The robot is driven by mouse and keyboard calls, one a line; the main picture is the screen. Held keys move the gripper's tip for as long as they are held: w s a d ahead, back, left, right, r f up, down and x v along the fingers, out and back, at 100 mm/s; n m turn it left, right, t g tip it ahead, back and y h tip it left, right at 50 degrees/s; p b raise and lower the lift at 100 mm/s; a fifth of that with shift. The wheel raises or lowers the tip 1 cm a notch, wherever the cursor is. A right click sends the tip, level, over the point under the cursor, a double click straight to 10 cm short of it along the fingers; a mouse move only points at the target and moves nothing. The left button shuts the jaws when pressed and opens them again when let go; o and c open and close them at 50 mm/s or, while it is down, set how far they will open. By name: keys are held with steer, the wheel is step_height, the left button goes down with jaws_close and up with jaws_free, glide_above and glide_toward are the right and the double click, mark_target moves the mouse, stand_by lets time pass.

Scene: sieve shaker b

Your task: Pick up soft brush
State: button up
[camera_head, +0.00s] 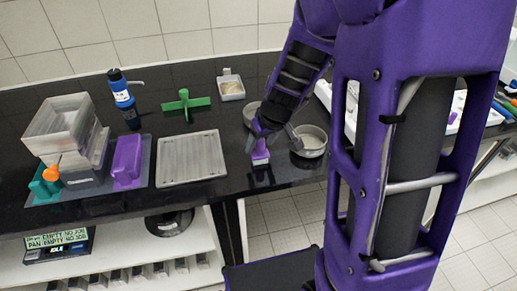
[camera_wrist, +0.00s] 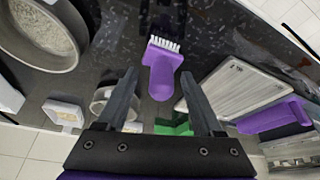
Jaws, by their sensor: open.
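The soft brush is purple with a row of white bristles. It lies on the black countertop in the wrist view (camera_wrist: 162,72), just beyond and between my fingers. In the head view the brush (camera_head: 260,153) shows directly below my gripper (camera_head: 268,140), near the counter's front edge. My gripper (camera_wrist: 163,88) is open, with one dark finger on either side of the brush's handle end in the wrist view. Nothing is between the fingers that I can see held. I cannot tell the exact height of the fingertips above the counter.
A round metal pan (camera_head: 309,142) stands close to the right of my gripper. A ribbed grey plate (camera_head: 191,159) lies to the left. Further left are a purple block (camera_head: 127,160) and the sieve shaker (camera_head: 66,140). A green cross-shaped piece (camera_head: 184,104) and a blue bottle (camera_head: 121,92) stand behind.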

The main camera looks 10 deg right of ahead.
steer(key=shift+w+a+f, duration=0.1)
steer(key=shift+w+f, duration=0.05)
steer(key=shift+f, duration=0.1)
jaws_close()
steer(key=shift+r, duration=0.15)
